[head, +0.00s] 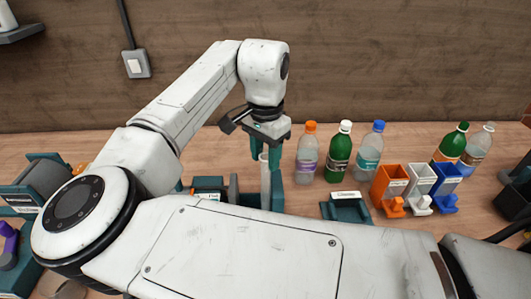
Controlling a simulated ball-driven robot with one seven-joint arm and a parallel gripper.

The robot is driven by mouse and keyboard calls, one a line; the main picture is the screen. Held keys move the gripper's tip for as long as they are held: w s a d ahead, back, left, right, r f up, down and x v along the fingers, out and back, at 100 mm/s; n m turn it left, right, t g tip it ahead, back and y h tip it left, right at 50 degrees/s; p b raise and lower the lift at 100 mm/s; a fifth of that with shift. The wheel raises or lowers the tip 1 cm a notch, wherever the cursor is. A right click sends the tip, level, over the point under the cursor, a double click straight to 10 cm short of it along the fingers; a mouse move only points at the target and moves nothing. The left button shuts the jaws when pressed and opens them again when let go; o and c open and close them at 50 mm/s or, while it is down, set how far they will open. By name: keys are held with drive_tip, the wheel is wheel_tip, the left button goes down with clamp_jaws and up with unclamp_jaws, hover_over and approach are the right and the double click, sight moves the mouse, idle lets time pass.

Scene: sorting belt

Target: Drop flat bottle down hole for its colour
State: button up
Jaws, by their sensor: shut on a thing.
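My gripper (266,163) points down in the middle of the head view, with its teal fingers shut on a narrow, pale whitish thing (265,180), which I take to be the flat bottle. It hangs roughly upright between the fingers. Its lower part is hidden behind my own white arm link, and its colour is hard to tell beyond pale. No hole is clearly visible. An orange bin (387,187), a white bin (419,188) and a blue bin (446,187) stand side by side to the right, apart from my gripper.
Upright bottles stand behind: a clear one with an orange cap (308,160), a green one (340,158), a blue-capped one (369,158), and two more (452,145) at the right. A dark teal labelled block (345,210) stands before them. Machinery (45,183) fills the left.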

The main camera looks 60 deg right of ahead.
drive_tip(key=shift+r+p, duration=0.35)
drive_tip(key=shift+r, duration=0.05)
wheel_tip(320, 180, up, 6)
drive_tip(key=p, duration=0.6)
drive_tip(key=shift+f, duration=0.1)
wheel_tip(320, 180, up, 6)
drive_tip(key=p, duration=0.5)
drive_tip(key=shift+p, duration=0.35)
drive_tip(key=shift+c, duration=0.5)
